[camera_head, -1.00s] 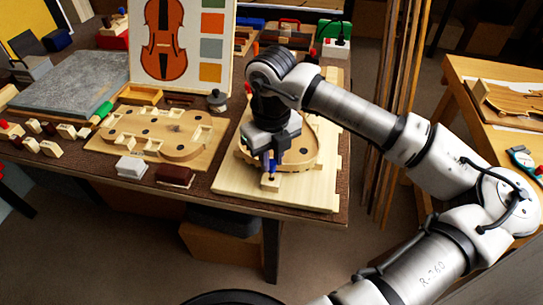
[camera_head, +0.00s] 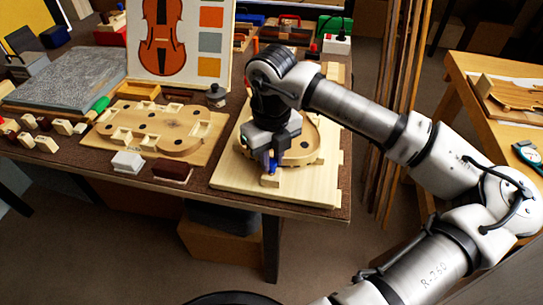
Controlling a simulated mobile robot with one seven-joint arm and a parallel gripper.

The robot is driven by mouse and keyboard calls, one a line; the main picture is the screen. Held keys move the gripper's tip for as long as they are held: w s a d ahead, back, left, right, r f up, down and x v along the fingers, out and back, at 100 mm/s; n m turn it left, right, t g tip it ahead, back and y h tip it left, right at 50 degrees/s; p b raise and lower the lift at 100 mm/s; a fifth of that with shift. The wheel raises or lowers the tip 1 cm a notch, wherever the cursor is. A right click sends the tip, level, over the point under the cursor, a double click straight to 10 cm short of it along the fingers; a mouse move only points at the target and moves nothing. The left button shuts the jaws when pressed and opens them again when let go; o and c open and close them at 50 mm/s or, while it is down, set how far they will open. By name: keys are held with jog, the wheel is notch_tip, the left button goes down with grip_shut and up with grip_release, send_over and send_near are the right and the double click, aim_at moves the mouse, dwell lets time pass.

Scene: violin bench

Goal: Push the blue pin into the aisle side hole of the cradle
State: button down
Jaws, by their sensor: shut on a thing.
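The cradle (camera_head: 305,196) is a pale wooden board with a violin-shaped form (camera_head: 303,155) on it, at the right end of the brown bench. A small light wooden block (camera_head: 269,182) stands near the cradle's front edge. My gripper (camera_head: 268,161) points down over this block, shut on the blue pin (camera_head: 272,167). The pin looks upright, and its lower end is at the top of the block. The hole itself is hidden, and I cannot tell how deep the pin sits. My arm and gripper cover part of the form.
Left of the cradle lies another board with a violin-shaped frame (camera_head: 160,130). A white block (camera_head: 127,162) and a dark red-brown block (camera_head: 172,173) lie in front of it. A violin picture board (camera_head: 205,55) stands behind. Tall wooden strips (camera_head: 397,110) stand right of the bench.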

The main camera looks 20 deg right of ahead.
aim_at(271, 163)
jog(key=shift+f+b, duration=0.65)
jog(key=shift+b, duration=0.05)
jog(key=c, duration=1.2)
grip_release()
jog(key=shift+r, duration=0.1)
jog(key=shift+w+r, duration=0.1)
jog(key=shift+r, duration=0.35)
notch_tip(271, 163, up, 13)
jog(key=shift+a+f, duration=0.1)
jog(key=shift+f, duration=0.05)
